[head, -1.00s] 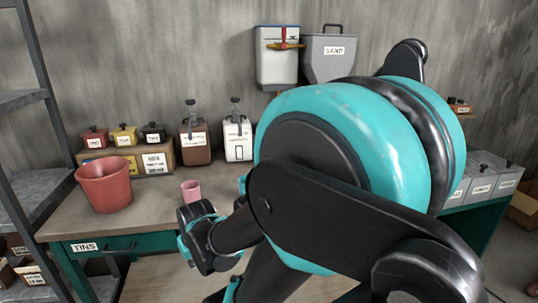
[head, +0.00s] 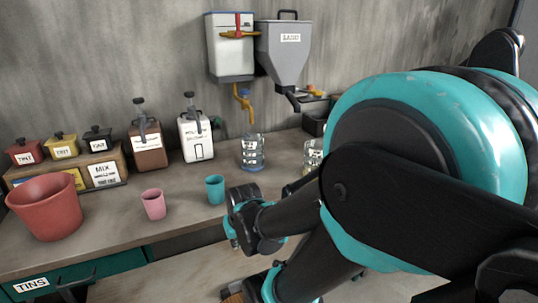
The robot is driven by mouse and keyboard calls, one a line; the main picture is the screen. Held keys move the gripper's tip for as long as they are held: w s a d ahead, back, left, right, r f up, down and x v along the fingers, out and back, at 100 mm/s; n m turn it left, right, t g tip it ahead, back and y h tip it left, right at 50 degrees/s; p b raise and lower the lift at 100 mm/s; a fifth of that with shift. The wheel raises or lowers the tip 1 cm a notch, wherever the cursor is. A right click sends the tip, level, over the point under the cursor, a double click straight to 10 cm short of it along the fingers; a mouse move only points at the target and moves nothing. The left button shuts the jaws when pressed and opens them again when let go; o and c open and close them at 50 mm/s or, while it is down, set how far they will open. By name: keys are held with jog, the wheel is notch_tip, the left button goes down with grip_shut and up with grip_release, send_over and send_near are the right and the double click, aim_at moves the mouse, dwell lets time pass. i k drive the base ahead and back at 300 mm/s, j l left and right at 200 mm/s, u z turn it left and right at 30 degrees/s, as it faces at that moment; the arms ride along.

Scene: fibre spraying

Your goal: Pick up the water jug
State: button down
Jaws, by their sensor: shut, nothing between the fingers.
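A clear jug with a white label (head: 252,152) stands upright on the workbench, below the yellow tap of the white wall tank (head: 230,45). A second clear jug (head: 312,152) stands to its right, partly hidden by my arm. I cannot read which label says water. My gripper (head: 240,222) is at the dark end of my arm, near the bench's front edge, nearer to me than the jugs and apart from them. It is shut and empty; its fingertips are hard to make out.
A teal cup (head: 214,190), a pink cup (head: 153,204) and a red pot (head: 46,207) stand left of my gripper. Brown (head: 149,150) and white (head: 197,138) canisters stand behind. A grey hopper (head: 287,55) hangs above. Bare bench lies before the jug.

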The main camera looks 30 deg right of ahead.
aim_at(251, 143)
jog(key=k, duration=0.1)
jog(key=i+z, duration=0.15)
jog(key=z, duration=0.2)
jog(key=j+z, duration=0.1)
jog(key=z, duration=0.35)
jog(key=j+z, duration=0.1)
jog(key=z, duration=0.4)
jog(key=j+z, duration=0.1)
jog(key=z, duration=0.8)
jog(key=k+j+z, duration=0.1)
jog(key=z, duration=0.85)
jog(key=k+j+u, duration=0.15)
jog(key=k, duration=0.6)
jog(key=k+j+u, duration=0.15)
jog(key=u, duration=0.35)
jog(key=k+j+u, duration=0.15)
jog(key=u, duration=0.3)
jog(key=j+u, duration=0.3)
jog(key=u, duration=0.2)
jog(key=k+j, duration=0.05)
